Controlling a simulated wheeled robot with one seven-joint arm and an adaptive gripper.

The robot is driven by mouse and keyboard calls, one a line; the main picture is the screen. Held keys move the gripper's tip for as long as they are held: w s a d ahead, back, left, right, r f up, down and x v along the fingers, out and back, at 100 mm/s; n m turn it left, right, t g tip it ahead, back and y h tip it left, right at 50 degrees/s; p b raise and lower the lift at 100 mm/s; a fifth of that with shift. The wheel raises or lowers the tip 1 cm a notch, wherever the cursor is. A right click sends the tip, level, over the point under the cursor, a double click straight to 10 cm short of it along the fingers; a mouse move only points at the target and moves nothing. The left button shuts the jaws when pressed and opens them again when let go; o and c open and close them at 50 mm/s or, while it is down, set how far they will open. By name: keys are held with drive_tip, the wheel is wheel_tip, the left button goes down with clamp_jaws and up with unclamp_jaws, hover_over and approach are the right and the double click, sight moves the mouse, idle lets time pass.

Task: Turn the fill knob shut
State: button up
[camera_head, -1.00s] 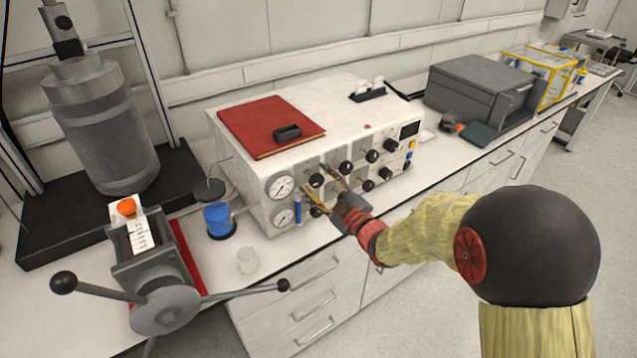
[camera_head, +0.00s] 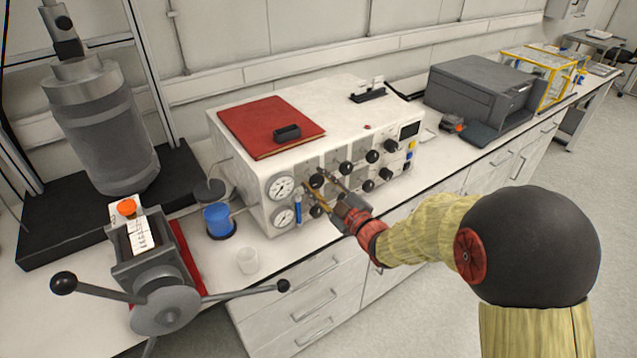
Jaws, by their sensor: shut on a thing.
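The white control box (camera_head: 240,190) stands on the bench, with two round gauges (camera_head: 281,188) at the left of its front panel and several black knobs (camera_head: 372,156) to their right. My gripper (camera_head: 315,178) reaches the panel from the lower right. Its fingers are shut on the black knob (camera_head: 317,181) just right of the upper gauge, at the left end of the upper row. The fingers partly hide this knob and the panel around it. Labels are too small to read, so I cannot tell from lettering which knob is the fill knob.
A red binder (camera_head: 268,125) lies on the box. A handled grey device (camera_head: 165,300) is at the front left, a large cylinder (camera_head: 105,135) behind. A dark grey case (camera_head: 480,90) stands at the right.

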drive_tip(key=m, duration=0.4)
drive_tip(key=m+p, duration=0.1)
drive_tip(key=m, duration=0.3)
drive_tip(key=shift+s+m+p, duration=0.1)
drive_tip(key=shift+m+p, duration=0.2)
drive_tip(key=m+p, duration=0.1)
drive_tip(key=m, duration=0.3)
drive_tip(key=shift+a+m+p, duration=0.1)
drive_tip(key=shift+m+p, duration=0.2)
drive_tip(key=shift+p, duration=0.05)
drive_tip(key=shift+m+p, duration=0.9)
drive_tip(key=shift+m, duration=1.3)
drive_tip(key=o, duration=1.2)
drive_tip(key=shift+c, duration=0.2)
drive_tip(key=shift+s, duration=0.1)
